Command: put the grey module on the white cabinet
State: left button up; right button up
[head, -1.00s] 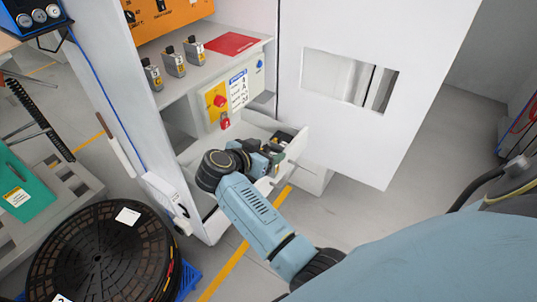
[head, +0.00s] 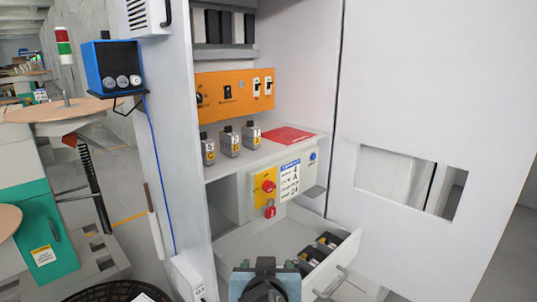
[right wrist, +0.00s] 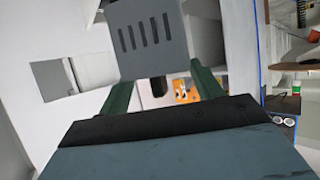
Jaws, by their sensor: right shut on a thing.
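The grey module (right wrist: 150,40), a box with a row of dark slots, is held between the green fingers of my right gripper (right wrist: 160,76) in the right wrist view. The gripper is shut on it. In the head view my right arm shows at the bottom edge, in front of the open drawer, and the module cannot be made out there. The white cabinet (head: 172,125) stands open, with its door (head: 400,95) swung out to the right. My left gripper is not in view.
The cabinet's open drawer (head: 345,255) holds several dark modules (head: 318,250). The shelf above bears three small grey units (head: 229,143) and a red sheet (head: 289,135). An orange panel (head: 235,93) is behind. A blue box (head: 112,66) is mounted at left.

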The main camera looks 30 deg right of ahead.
aim_at(284, 133)
jog(key=u, duration=2.95)
jog(key=k, duration=2.25)
jog(key=z, duration=2.25)
jog(key=i, duration=0.9)
